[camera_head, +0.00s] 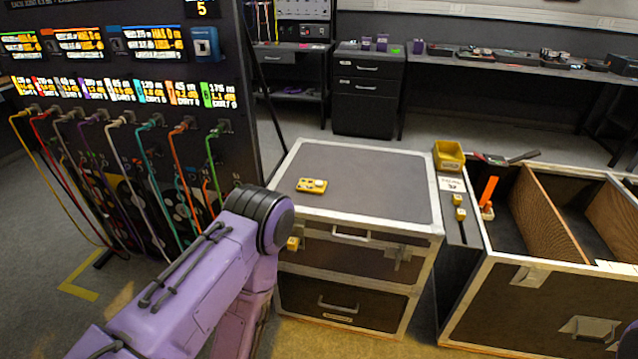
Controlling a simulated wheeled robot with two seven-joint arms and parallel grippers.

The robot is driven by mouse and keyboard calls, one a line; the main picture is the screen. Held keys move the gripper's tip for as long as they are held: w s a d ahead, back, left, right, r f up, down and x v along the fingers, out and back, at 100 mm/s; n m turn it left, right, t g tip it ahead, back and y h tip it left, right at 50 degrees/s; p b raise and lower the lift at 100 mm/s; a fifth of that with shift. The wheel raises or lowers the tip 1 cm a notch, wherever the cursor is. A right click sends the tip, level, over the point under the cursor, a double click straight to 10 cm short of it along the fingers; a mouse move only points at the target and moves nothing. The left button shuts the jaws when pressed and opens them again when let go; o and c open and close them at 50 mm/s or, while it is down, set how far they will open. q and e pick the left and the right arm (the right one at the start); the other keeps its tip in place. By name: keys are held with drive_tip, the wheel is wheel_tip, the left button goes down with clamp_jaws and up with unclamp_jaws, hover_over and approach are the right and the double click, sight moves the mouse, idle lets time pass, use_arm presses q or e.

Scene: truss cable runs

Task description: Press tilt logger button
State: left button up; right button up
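A small yellow device (312,185) with light, button-like parts lies flat on the grey lid of the road case (375,171). It may be the tilt logger, but its label is too small to read. My purple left arm comes in from the bottom left and bends at a dark joint in front of the case's left side. Its gripper is out of view. My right gripper is not in view either. Nothing touches the yellow device.
A tall rack (90,150) with several coloured cables stands at the left. An open divided case (540,290) is at the right, with an orange item (488,191) inside. A yellow bin (448,155) sits between the cases. The lid around the device is clear.

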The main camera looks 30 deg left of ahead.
use_arm(q)
clamp_jaws()
idle(1.5)
